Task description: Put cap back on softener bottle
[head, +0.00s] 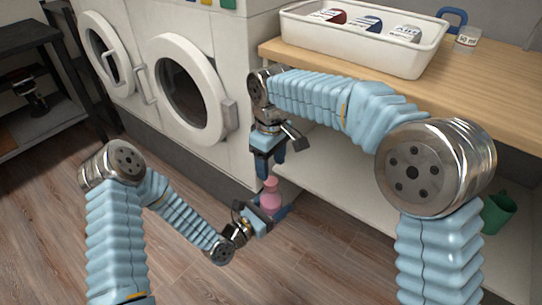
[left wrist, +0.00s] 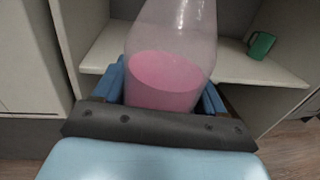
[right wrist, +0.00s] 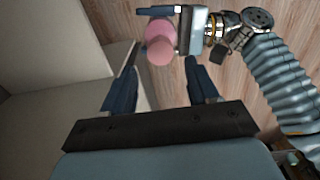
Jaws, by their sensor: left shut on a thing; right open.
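The softener bottle (head: 271,201) is clear with pink liquid and stands roughly upright in my left gripper (head: 274,214), low in front of the open cabinet. The left wrist view shows its body (left wrist: 172,75) between the fingers, with its top cut off. A pink round piece that looks like the cap (right wrist: 160,51) is at the bottle's top in the right wrist view; whether it is seated cannot be told. My right gripper (head: 268,172) points down just above the bottle.
A white bin (head: 365,55) with several packages stands on the wooden counter (head: 480,105), near a small labelled jar (head: 467,40). A green cup (head: 498,212) is on the shelf below. Front-loading washers (head: 190,95) stand at the left. Open floor lies in front.

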